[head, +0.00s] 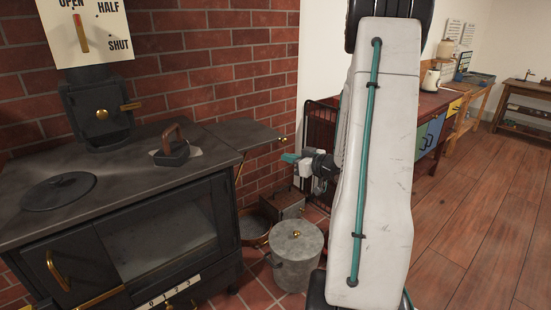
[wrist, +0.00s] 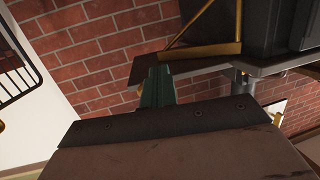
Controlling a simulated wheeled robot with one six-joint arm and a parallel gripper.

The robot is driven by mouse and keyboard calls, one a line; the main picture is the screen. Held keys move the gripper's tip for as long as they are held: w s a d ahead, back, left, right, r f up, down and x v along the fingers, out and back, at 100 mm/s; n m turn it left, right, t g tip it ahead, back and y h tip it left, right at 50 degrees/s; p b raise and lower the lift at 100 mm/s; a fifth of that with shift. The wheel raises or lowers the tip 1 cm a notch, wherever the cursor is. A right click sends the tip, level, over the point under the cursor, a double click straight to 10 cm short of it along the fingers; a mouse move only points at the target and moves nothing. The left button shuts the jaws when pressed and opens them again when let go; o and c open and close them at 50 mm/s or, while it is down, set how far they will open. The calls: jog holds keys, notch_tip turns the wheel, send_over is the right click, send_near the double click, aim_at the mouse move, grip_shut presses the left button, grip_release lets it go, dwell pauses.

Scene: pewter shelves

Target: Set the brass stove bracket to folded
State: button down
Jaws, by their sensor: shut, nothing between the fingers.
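The brass stove bracket (head: 240,166) shows as a thin strut under the side shelf (head: 245,131) at the stove's right side. The shelf stands out level from the stove. In the wrist view, which is turned upside down, the brass bracket (wrist: 203,50) runs along the shelf with a slanting strut, so it looks swung out beneath the shelf. My gripper (head: 289,157) is shut and empty, just right of and below the shelf's outer end. In the wrist view my teal fingers (wrist: 157,86) overlap the shelf's end; I cannot tell whether they touch it.
The black stove (head: 130,210) carries a flatiron (head: 172,152) and a round lid (head: 60,191). A lidded grey pot (head: 297,256), a metal box (head: 283,207) and a copper pan (head: 253,231) stand on the floor below. A dark rack (head: 318,150) stands behind my gripper. Wooden floor is clear at right.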

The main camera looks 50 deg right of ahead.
jog(key=w+a+f+m+t+h, duration=0.1)
jog(key=a+f+m+t+h, duration=0.1)
jog(key=a+f+m, duration=0.75)
jog(key=w+d+r+m+h, duration=0.2)
jog(key=w+r+m, duration=0.1)
jog(key=w+m, duration=0.2)
jog(key=w+d+r+m+h, duration=0.1)
jog(key=w+d+r+m, duration=0.1)
jog(key=w+m, duration=0.4)
jog(key=shift+w+d+r+m+t+h, duration=0.35)
jog(key=shift+r+m, duration=0.3)
jog(key=shift+m, duration=0.6)
jog(key=shift+s, duration=0.1)
jog(key=shift+a, duration=0.15)
